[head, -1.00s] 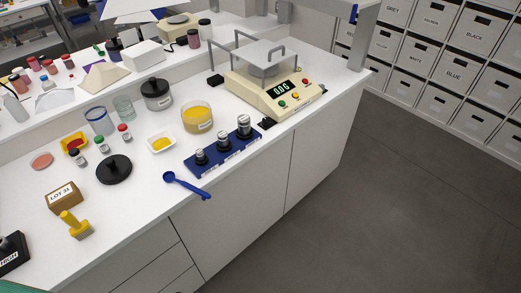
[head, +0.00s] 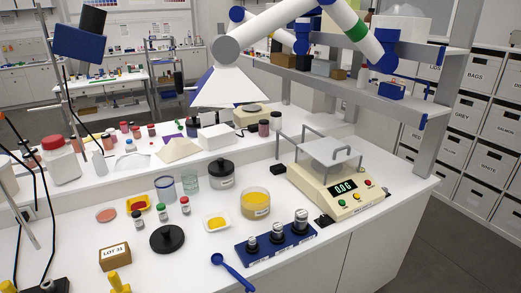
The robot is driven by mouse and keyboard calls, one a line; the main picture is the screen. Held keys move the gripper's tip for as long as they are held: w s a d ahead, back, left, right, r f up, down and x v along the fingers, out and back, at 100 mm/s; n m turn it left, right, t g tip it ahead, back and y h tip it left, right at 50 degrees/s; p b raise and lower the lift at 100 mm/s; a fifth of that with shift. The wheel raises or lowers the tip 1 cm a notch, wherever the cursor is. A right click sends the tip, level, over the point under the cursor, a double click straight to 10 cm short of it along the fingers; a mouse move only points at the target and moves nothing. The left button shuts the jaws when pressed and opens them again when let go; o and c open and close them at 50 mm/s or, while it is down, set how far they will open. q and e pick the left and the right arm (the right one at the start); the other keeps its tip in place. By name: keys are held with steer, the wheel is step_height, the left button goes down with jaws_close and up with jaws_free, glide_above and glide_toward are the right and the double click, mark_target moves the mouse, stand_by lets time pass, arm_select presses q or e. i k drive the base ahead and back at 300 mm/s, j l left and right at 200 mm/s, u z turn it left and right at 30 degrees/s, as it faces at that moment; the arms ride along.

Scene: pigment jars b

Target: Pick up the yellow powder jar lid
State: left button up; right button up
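A round black lid (head: 167,239) with a raised knob lies on the white bench top, left of the white dish. The yellow powder jar (head: 256,205) is a clear jar with yellow powder inside and a label on its front. It stands open, to the right of and beyond the black lid. Another jar (head: 221,175) behind it, with dark contents, wears a similar black lid.
A scale (head: 338,193) reading 0.0 g stands right of the jar. A blue weight block (head: 275,247), blue spoon (head: 231,270), white dish (head: 215,223) and small vials (head: 185,206) surround the lid. A white extraction hood (head: 229,88) hangs above the back shelf.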

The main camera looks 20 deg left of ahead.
mark_target(168, 239)
steer(key=u, duration=1.45)
